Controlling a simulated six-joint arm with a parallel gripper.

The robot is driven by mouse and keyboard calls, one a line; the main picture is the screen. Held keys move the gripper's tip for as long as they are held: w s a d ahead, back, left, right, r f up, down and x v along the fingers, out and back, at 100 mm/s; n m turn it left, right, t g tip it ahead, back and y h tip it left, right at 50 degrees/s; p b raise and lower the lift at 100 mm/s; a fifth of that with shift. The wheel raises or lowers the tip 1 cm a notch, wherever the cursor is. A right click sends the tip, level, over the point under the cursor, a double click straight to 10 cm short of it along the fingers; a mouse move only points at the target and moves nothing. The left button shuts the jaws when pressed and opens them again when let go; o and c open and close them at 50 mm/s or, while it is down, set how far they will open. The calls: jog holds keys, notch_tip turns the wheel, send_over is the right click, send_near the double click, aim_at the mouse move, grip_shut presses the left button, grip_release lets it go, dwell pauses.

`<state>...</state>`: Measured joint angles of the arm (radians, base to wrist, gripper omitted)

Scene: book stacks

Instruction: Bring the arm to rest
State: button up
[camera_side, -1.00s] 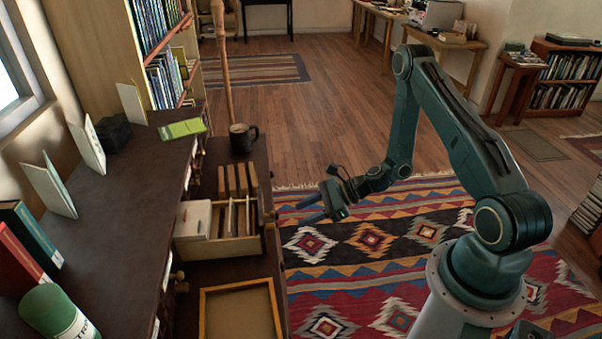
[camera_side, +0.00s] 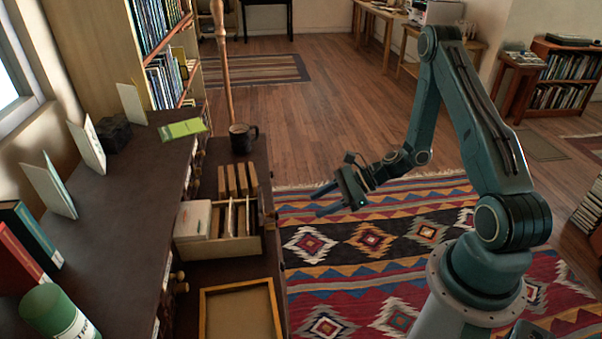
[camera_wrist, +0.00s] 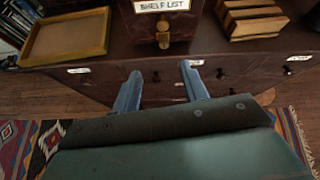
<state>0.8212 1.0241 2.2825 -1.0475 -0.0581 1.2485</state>
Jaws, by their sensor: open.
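My gripper (camera_side: 322,199) is open and empty in the side view, held in the air over the patterned rug, to the right of the dark cabinet. Its two blue-grey fingers point left toward the cabinet and touch nothing. In the wrist view the fingers (camera_wrist: 160,82) stand apart with nothing between them, facing the cabinet front. My arm is bent, with its elbow raised high at the right of the side view.
On the cabinet's lower ledge are a card drawer (camera_side: 222,247), an empty wooden tray (camera_side: 204,318), wooden blocks (camera_side: 237,180) and a dark mug (camera_side: 243,139). A green book (camera_side: 182,129) lies on the upper top. The patterned rug (camera_side: 390,262) is clear.

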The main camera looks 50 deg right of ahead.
jog(key=s+a+r+n+g+h, duration=0.2)
jog(key=s+a+r+n, duration=0.1)
jog(key=r+n, duration=0.55)
jog(key=s+a+r+n+g+h, duration=0.2)
jog(key=a+r+n+g, duration=0.1)
jog(key=r+n, duration=0.55)
jog(key=s+a+r+n+t+h, duration=0.1)
jog(key=s+r+n+h, duration=0.3)
jog(key=s+r+n, duration=0.4)
jog(key=shift+s+r+t, duration=0.6)
jog(key=shift+s+r, duration=2)
jog(key=shift+s, duration=0.7)
jog(key=o, duration=1)
jog(key=shift+w+f, duration=0.1)
jog(key=shift+w, duration=0.1)
jog(key=shift+o, duration=1.2)
jog(key=shift+w+f, duration=0.1)
jog(key=shift+w, duration=0.2)
jog(key=w+d+f+m+g+y, duration=0.2)
jog(key=w+f+m+g+y, duration=0.15)
jog(key=w+f+m, duration=0.75)
jog(key=w+d+f+m+t+y, duration=0.2)
jog(key=w+d+f+m+t, duration=0.1)
jog(key=f+m, duration=0.5)
jog(key=w+d+f+m+t+y, duration=0.3)
jog(key=d+f+m+t, duration=0.1)
jog(key=f+m, duration=0.3)
jog(key=shift+w+d+f+m, duration=0.2)
jog(key=shift+w+f+m, duration=0.2)
jog(key=shift+f, duration=0.1)
